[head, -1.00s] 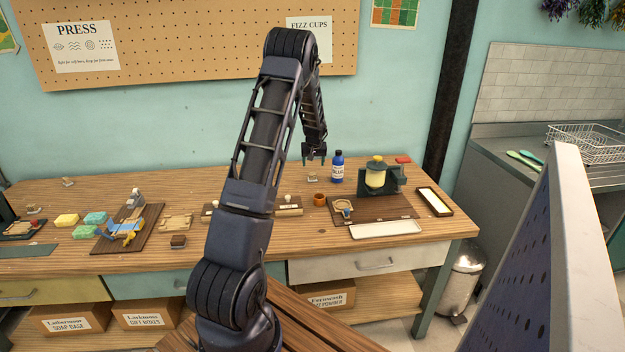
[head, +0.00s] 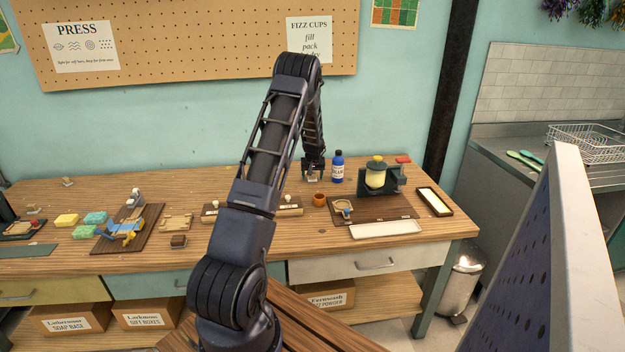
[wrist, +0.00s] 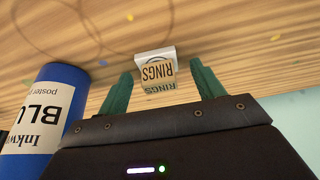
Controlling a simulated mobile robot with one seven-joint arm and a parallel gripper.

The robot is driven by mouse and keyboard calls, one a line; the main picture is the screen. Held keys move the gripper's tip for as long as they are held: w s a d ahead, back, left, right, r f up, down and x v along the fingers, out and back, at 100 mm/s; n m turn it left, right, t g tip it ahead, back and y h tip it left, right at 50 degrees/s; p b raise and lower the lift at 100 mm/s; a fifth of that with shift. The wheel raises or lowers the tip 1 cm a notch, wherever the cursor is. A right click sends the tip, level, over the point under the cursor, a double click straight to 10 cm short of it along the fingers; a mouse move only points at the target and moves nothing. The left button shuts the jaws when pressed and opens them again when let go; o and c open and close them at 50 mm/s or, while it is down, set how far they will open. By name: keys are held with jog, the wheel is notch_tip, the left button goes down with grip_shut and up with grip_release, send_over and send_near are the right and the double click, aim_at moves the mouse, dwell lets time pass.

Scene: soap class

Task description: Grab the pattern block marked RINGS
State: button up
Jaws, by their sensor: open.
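The RINGS pattern block (wrist: 157,72) shows in the wrist view as a small wooden block with a pale top piece and the printed word RINGS. It sits on the wooden bench between the two green fingers of my gripper (wrist: 161,90). The fingers are open, one on each side, and I see a gap between each finger and the block. In the head view my gripper (head: 313,177) is low over the back of the bench, left of the blue bottle, and the block is small beneath it.
A blue ink bottle (head: 338,167) stands close beside my gripper; it is also large in the wrist view (wrist: 40,115). An orange-brown cup (head: 319,200) and a green press (head: 377,178) are nearer the front and right.

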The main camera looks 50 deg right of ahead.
jog(key=c, duration=1.1)
jog(key=shift+o, duration=0.2)
jog(key=shift+r, duration=0.1)
